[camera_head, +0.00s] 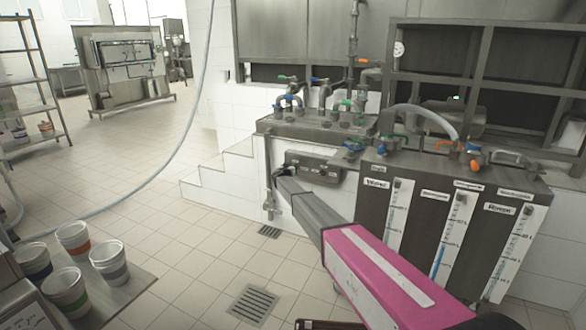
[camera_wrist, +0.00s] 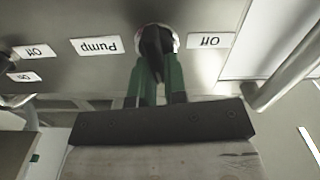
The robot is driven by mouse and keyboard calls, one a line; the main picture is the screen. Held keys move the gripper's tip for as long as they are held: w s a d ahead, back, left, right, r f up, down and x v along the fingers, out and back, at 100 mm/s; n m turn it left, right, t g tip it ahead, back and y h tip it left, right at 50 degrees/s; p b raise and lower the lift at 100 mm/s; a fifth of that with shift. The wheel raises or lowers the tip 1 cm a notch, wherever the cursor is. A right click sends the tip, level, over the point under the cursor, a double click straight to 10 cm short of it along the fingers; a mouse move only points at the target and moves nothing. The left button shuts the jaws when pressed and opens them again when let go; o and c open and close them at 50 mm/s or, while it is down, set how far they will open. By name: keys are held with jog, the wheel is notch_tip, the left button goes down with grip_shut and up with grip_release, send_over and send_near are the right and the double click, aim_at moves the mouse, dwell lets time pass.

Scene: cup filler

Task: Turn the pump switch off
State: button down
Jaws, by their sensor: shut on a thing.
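The pump switch is a black knob (camera_wrist: 154,40) in a round pale ring on a grey panel. In the wrist view it sits between the upside-down labels "Pump" (camera_wrist: 97,46) and "Off" (camera_wrist: 211,40). My gripper (camera_wrist: 155,62) has its green fingers closed around the knob, hiding part of it, so I cannot tell which way it points. In the head view, my gripper (camera_head: 284,171) is at the left end of the small control box (camera_head: 314,168), and my arm covers the area below it.
Metal pipes and valves (camera_head: 318,115) stand above the box. Tanks with level gauges (camera_head: 398,215) are at the right, close to my arm. White-tiled steps (camera_head: 215,180) are left of the box. Several cups (camera_head: 72,238) stand on a surface at lower left. The floor between is clear.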

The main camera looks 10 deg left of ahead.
jog(key=shift+w+a+f+n, duration=0.1)
jog(key=shift+a+f+n, duration=0.2)
jog(key=shift+n, duration=2.4)
jog(key=shift+w+a+f+n, duration=0.1)
jog(key=shift+a+f+n, duration=0.2)
jog(key=shift+n, duration=2.4)
jog(key=shift+w+a+f+n, duration=0.1)
jog(key=shift+a+f+n, duration=0.15)
jog(key=shift+n, duration=2.45)
jog(key=shift+f, duration=0.1)
jog(key=c, duration=1.2)
grip_release()
jog(key=shift+o, duration=0.2)
jog(key=shift+s, duration=0.1)
